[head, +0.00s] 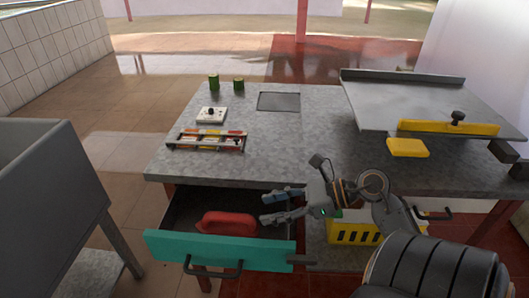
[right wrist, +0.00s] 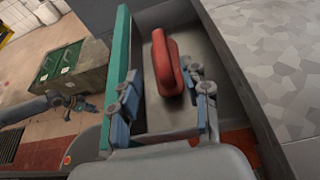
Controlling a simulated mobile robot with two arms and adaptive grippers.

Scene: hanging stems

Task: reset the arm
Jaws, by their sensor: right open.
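My right gripper (head: 267,208) is open and empty, with its blue fingertips spread over the right part of an open drawer (head: 215,250) with a teal front. In the right wrist view the open fingers (right wrist: 163,95) stand over the drawer's near end. A red object with a handle-like shape (head: 228,223) lies in the drawer, beyond the fingertips and apart from them; it also shows in the right wrist view (right wrist: 168,62). My left gripper (right wrist: 82,103) shows small at the left of the right wrist view; its jaw state is unclear. It is outside the head view.
The grey worktop (head: 290,150) bears a rack of colored items (head: 207,140), a white switch box (head: 211,115), two green cylinders (head: 214,83) and a tilted metal plate (head: 420,100) with yellow parts. A yellow crate (head: 352,233) is below my right arm. A grey bin (head: 50,190) stands left.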

